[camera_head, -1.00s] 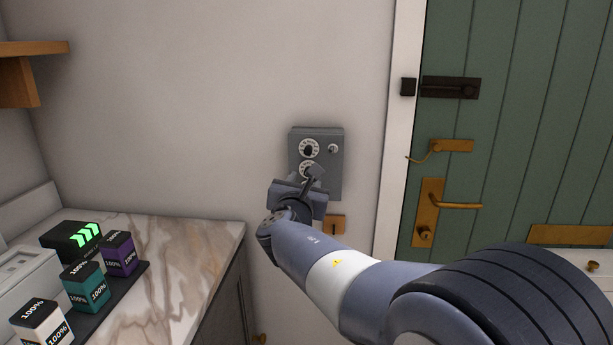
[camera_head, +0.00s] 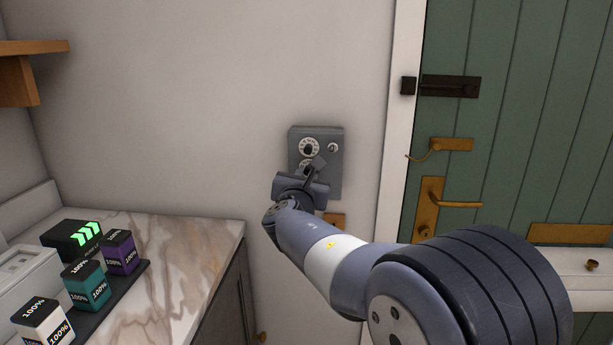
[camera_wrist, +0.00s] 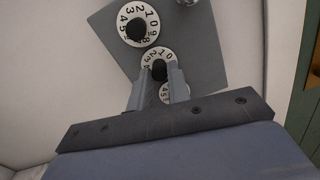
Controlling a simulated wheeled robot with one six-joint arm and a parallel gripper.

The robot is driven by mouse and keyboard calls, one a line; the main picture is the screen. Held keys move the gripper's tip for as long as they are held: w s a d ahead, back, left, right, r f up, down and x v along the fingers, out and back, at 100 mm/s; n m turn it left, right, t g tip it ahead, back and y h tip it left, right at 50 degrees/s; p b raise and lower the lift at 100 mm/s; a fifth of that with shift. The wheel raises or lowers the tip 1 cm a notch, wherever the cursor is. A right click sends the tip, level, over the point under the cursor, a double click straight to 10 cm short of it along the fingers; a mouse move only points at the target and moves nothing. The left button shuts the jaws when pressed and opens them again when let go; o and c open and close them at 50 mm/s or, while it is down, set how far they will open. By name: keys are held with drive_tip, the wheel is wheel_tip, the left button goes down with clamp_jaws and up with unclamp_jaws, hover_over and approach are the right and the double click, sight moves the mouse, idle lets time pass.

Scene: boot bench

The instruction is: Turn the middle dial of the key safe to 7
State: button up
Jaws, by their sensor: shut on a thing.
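The grey key safe (camera_head: 334,170) is fixed to the wall left of the door frame, and it also shows in the wrist view (camera_wrist: 205,55). Its top dial (camera_wrist: 138,22) is white with dark digits and a black knob. The middle dial (camera_wrist: 158,54) is just below it, partly covered by my fingers; I cannot read which digit is set. A third dial (camera_wrist: 172,92) shows below, mostly hidden. My gripper (camera_wrist: 160,72) is shut on the black knob of the middle dial. In the head view my gripper (camera_head: 312,172) covers the lower dials.
A small silver knob (camera_head: 333,147) is at the safe's upper right. The green door (camera_head: 520,120) with brass handle (camera_head: 455,205) stands to the right. A marble counter (camera_head: 190,250) with several labelled blocks is at the left.

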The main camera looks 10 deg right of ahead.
clamp_jaws()
